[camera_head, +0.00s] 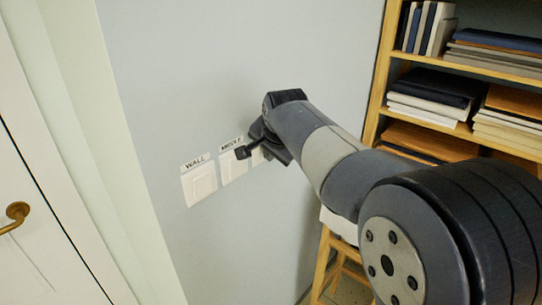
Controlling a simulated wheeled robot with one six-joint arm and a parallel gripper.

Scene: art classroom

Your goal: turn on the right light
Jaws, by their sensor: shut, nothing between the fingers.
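A row of white light switches is on the grey-blue wall. The left switch (200,184) has a label reading "WALL". The switch beside it (231,172) has a label reading "MIDDLE". A further switch plate (258,158) shows only in part to the right of it, mostly hidden behind my gripper. My gripper (243,152) is shut and empty, in front of the right part of the row. I cannot tell whether its tip touches a switch. Whether any switch is pressed is too small to tell.
A wooden shelf (376,95) with books and folders stands at the right. A wooden stool (322,262) is below it, partly behind my arm. A white door with a brass handle (17,213) is at the left. The wall above the switches is clear.

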